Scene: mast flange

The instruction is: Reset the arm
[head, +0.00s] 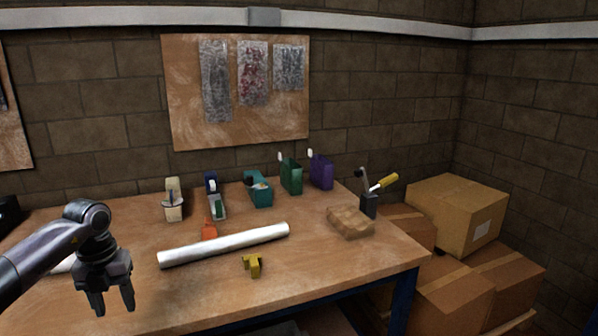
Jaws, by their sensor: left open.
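My left gripper (114,306) is in the lower left of the head view. Its fingers point down, apart and empty, in front of the wooden workbench (330,265) top. My left arm comes in from the left edge. No part of my right gripper shows. A long white roll (225,245) lies across the middle of the bench, to the right of my left gripper. A small yellow object (253,265) lies in front of the roll.
Along the back of the bench stand tape dispensers (258,190), a green holder (291,176), a purple holder (321,171) and a black tool cup (369,205). A brown package (350,222) lies at the right. Cardboard boxes (455,215) are stacked beyond the bench's right edge.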

